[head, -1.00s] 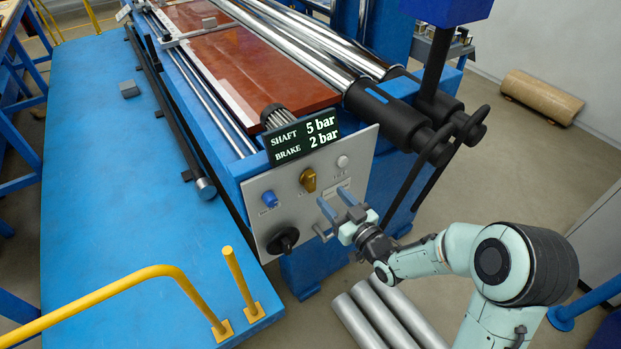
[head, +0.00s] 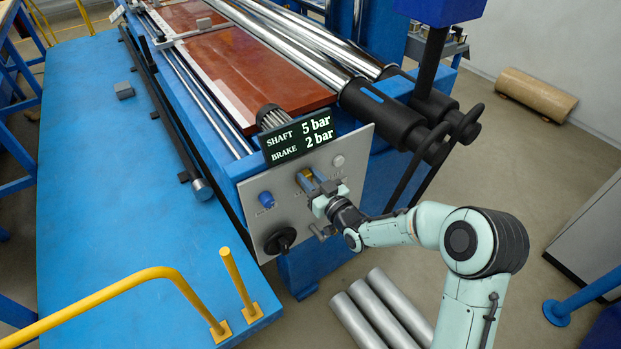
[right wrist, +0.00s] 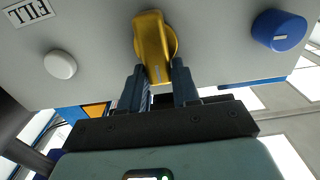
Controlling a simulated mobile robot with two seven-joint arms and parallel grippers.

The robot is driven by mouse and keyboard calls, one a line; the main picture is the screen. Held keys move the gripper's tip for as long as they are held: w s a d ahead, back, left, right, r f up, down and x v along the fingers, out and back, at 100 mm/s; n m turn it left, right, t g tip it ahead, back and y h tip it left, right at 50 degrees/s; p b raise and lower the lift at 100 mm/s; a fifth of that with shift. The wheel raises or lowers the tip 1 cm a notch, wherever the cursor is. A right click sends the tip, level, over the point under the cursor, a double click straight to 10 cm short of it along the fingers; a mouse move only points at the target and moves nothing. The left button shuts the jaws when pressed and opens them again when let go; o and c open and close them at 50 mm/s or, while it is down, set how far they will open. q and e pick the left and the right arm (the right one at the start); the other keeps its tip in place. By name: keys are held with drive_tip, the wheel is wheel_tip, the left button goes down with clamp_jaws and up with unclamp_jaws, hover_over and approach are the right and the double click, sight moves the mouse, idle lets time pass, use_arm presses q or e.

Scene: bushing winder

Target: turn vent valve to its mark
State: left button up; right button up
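The yellow valve knob (head: 304,174) sits on the grey control panel (head: 258,218), partly hidden by my right gripper in the head view. In the right wrist view the yellow knob (right wrist: 152,35) has its narrow end pointing down between the fingers. I take it for the vent valve, though no label for it is legible. My right gripper (head: 314,180) is at the knob, with one finger on each side of its lower end in the right wrist view (right wrist: 160,74). The fingers look open; whether they touch it I cannot tell. My left gripper is not in view.
A blue knob (head: 266,200), a black handwheel (head: 280,241) and a white button (head: 338,161) marked FILL are on the panel. A display (head: 298,141) above reads shaft 5 bar, brake 2 bar. Metal tubes (head: 382,309) lie on the floor below my arm.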

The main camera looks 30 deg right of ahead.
clamp_jaws()
drive_tip(key=shift+d+m, duration=0.1)
drive_tip(key=shift+m, duration=0.2)
drive_tip(key=shift+w+d+f+m+p, duration=0.1)
drive_tip(key=shift+d+f+m+p, duration=0.25)
drive_tip(key=shift+m, duration=2.5)
drive_tip(key=shift+d+f+m+p, duration=0.2)
drive_tip(key=shift+d+f+m, duration=0.25)
drive_tip(key=shift+m, duration=2.45)
drive_tip(key=shift+w+d+f+m+p, duration=0.1)
drive_tip(key=shift+d+f+m+p, duration=0.3)
drive_tip(key=shift+m, duration=2.45)
drive_tip(key=o, duration=0.8)
unclamp_jaws()
